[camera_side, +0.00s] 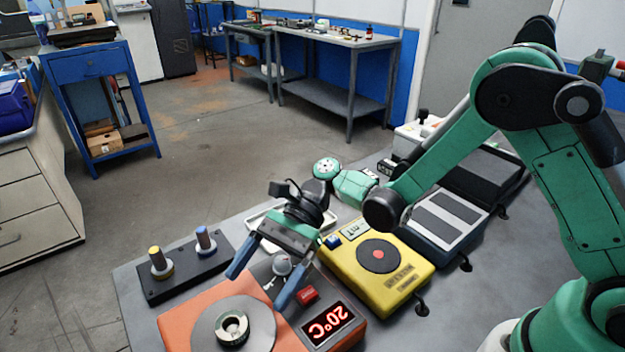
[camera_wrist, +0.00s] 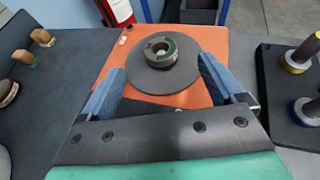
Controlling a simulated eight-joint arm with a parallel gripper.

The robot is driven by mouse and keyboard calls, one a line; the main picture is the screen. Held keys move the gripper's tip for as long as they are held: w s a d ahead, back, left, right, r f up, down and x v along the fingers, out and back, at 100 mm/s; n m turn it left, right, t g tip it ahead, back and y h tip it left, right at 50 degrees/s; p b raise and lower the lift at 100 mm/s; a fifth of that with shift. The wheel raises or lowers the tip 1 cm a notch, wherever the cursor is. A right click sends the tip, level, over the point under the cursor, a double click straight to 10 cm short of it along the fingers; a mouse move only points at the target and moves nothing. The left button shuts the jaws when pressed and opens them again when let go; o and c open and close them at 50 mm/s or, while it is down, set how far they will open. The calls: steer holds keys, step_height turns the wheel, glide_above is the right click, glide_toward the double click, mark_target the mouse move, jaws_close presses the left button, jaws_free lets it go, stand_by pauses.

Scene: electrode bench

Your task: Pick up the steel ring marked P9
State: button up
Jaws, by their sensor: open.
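A steel ring (camera_side: 232,327) with a green band and a central hole lies on the round grey plate (camera_side: 262,318) of the orange hotplate (camera_side: 180,330). In the wrist view the ring (camera_wrist: 159,50) sits ahead of my gripper, between its fingertips in the picture. I cannot read a P9 mark on it. My gripper (camera_side: 257,278) has blue fingers spread apart, with nothing between them, above the hotplate and apart from the ring. It also shows in the wrist view (camera_wrist: 161,76).
A dark block with two capped posts (camera_side: 186,268) stands left of the hotplate. The hotplate's display (camera_side: 327,326) reads 20°C, inverted. In the wrist view, small brown pieces (camera_wrist: 42,37) lie at far left.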

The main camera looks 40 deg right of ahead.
mark_target(226, 333)
steer(key=shift+x, duration=2.7)
jaws_close()
